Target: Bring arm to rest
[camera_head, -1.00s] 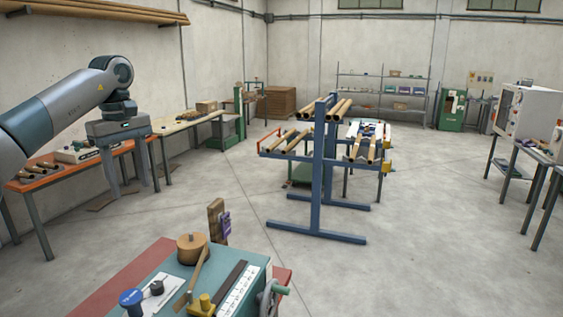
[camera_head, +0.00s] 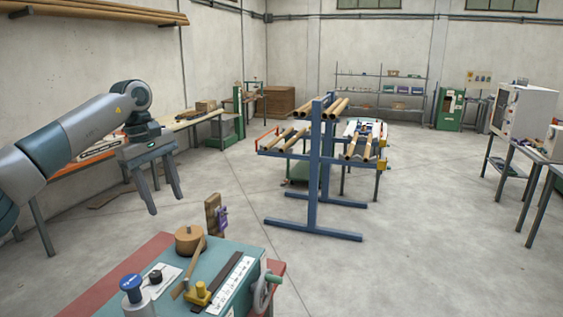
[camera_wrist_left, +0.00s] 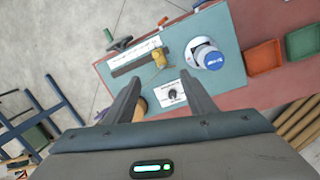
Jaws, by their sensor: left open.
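My left arm comes in from the left in the head view. Its gripper (camera_head: 166,204) hangs with the fingers pointing down and apart, empty, above and behind the teal-topped winder bench (camera_head: 218,272). In the left wrist view the open fingers (camera_wrist_left: 160,90) frame part of the bench top (camera_wrist_left: 225,82), with the round wooden block (camera_wrist_left: 139,108) partly hidden behind the left finger. The wooden block (camera_head: 189,239) stands at the bench's back edge in the head view. My right gripper is not in view.
A handwheel (camera_head: 265,290) is on the bench's right side, and a blue-capped cylinder (camera_head: 132,290) is at its front left. A blue rack (camera_head: 315,190) with brown tubes stands mid-floor. An orange-topped table (camera_head: 68,168) is behind my arm.

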